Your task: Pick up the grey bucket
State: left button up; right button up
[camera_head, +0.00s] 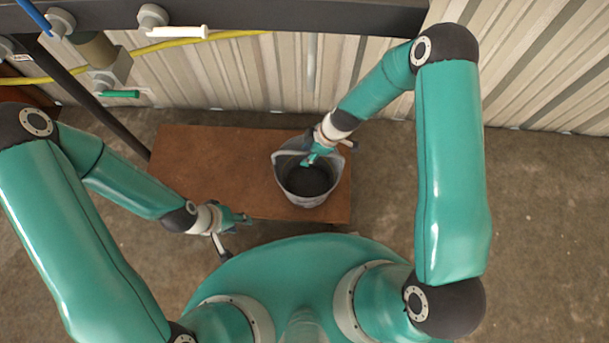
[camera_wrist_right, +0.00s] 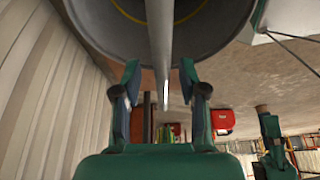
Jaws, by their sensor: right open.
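The grey bucket (camera_head: 307,183) stands upright at the right end of the brown table, its dark inside showing from above. Its grey handle arches at the far side of the rim. My right gripper (camera_head: 309,160) is at the handle. In the right wrist view the bucket (camera_wrist_right: 210,30) fills the top, and its handle bar (camera_wrist_right: 160,45) runs down between the two spread fingers of my right gripper (camera_wrist_right: 160,78). The fingers look apart from the bar. My left gripper (camera_head: 246,218) is over the table's near edge, left of the bucket; its fingers are too small to judge.
The brown table (camera_head: 215,165) is bare left of the bucket. A corrugated metal wall (camera_head: 250,75) stands behind, with a dark beam (camera_head: 300,15), a yellow hose (camera_head: 235,35) and pipe valves (camera_head: 105,75). Red objects (camera_wrist_right: 222,120) show in the right wrist view.

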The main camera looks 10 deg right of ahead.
jog(key=shift+f+b, duration=0.25)
jog(key=shift+b, duration=0.3)
dwell(0.5)
grip_shut()
